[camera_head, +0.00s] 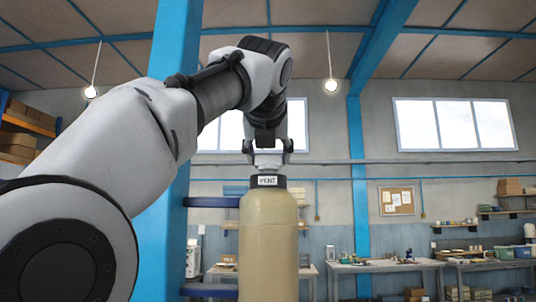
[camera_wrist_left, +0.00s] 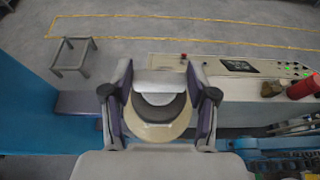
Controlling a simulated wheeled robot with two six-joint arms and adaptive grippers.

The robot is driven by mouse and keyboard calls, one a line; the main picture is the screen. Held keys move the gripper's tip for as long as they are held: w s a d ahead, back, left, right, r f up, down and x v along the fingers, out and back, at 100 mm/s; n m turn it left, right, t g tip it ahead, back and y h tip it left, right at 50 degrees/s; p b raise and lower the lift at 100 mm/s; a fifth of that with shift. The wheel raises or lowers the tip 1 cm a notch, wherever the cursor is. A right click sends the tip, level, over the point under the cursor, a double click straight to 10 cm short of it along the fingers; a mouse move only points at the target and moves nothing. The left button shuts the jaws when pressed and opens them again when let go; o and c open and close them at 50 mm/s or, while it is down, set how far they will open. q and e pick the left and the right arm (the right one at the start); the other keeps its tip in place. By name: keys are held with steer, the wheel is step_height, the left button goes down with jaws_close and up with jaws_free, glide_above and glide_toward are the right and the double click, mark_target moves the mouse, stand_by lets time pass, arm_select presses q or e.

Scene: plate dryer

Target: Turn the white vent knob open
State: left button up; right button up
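The white vent knob (camera_head: 267,159) sits on a dark cap labelled "VENT" (camera_head: 268,181) on top of an upright cream cylinder (camera_head: 268,240). My left gripper (camera_head: 268,147) points down over it in the head view, its fingers spread on either side of the knob's top. In the left wrist view the knob shows as a white bar (camera_wrist_left: 160,88) over a grey disc, between the two open fingers (camera_wrist_left: 159,80). Small gaps seem to separate the fingers from the bar's ends; contact is not clear. My right gripper is not in view.
A blue post (camera_head: 166,235) stands close left of the cylinder, with blue brackets (camera_head: 210,202) beside it. A control panel (camera_wrist_left: 235,66) with a red button lies beyond the gripper, and a grey stool (camera_wrist_left: 73,55) stands on the floor. Workbenches (camera_head: 385,266) are far behind.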

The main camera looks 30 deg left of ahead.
arm_select(q)
steer(key=shift+w+r+n+g+y+p, duration=0.1)
steer(key=shift+n+g+y+p, duration=0.3)
steer(key=shift+p, duration=0.3)
steer(key=n+g+y+p, duration=0.2)
steer(key=p, duration=0.2)
steer(key=n+g+y+p, duration=0.2)
steer(key=n+p, duration=0.1)
steer(key=p, duration=0.1)
steer(key=shift+w+g, duration=0.2)
steer(key=shift+g, duration=0.1)
steer(key=shift+n+g+y+p, duration=0.4)
steer(key=shift+n+g+y, duration=0.1)
steer(key=shift+n+g, duration=0.45)
steer(key=shift+f+n+g+y, duration=0.15)
steer(key=shift+f+n+g, duration=0.05)
steer(key=shift+n+g, duration=0.55)
steer(key=shift+f+n+g+y, duration=0.15)
steer(key=shift+n+g, duration=0.55)
